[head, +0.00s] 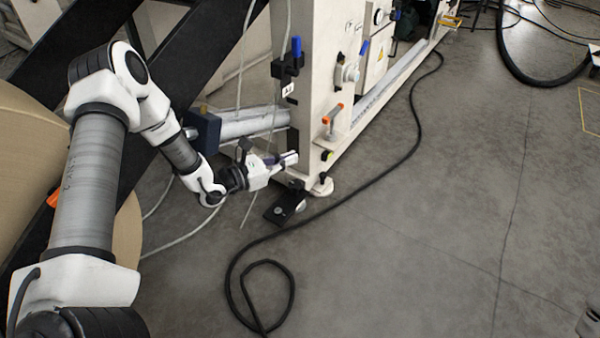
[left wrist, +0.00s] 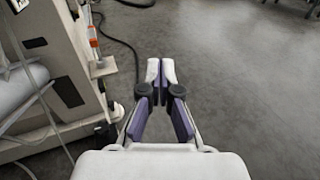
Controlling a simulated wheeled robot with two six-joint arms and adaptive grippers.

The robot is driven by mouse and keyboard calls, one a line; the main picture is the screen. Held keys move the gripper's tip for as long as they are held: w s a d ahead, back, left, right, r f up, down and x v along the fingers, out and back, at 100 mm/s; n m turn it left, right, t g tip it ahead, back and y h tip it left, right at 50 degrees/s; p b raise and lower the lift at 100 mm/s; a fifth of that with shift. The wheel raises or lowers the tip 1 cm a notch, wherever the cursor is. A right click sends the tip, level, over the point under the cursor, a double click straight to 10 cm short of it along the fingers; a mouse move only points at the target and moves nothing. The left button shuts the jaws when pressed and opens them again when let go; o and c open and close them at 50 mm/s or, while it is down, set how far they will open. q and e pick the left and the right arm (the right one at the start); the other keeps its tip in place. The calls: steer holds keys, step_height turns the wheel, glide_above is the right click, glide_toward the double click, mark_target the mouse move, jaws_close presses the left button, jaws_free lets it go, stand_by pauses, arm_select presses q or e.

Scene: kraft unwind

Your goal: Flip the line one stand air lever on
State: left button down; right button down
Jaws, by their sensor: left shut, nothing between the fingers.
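The cream machine stand (head: 310,85) rises right of my left arm. An upright blue lever (head: 296,46) sits on a black valve block on its near edge. Lower on its right-hand face is a valve with an orange handle (head: 333,113), which also shows in the left wrist view (left wrist: 93,42). I cannot tell from markings which is the line one air lever. My left gripper (head: 290,158) is shut and empty, low by the stand's near corner, below both levers. Its fingertips meet in the left wrist view (left wrist: 161,71). A small pale part at the lower right edge may be my right gripper (head: 589,324).
A large kraft roll (head: 40,150) and black beams (head: 185,55) stand at the left. A grey shaft (head: 250,122) runs behind my left gripper. A black foot pedal (head: 284,208) and black hose (head: 335,208) lie on the floor. Open floor (head: 450,230) spreads to the right.

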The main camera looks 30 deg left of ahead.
arm_select(q)
steer(key=s+d+f+m+g+h+p, duration=0.1)
steer(key=s+d+m+g+h+p, duration=0.1)
steer(key=d, duration=0.3)
steer(key=shift+s+d+f+m+g, duration=0.15)
steer(key=shift+s+d+m+g, duration=0.2)
steer(key=shift+s+g, duration=0.55)
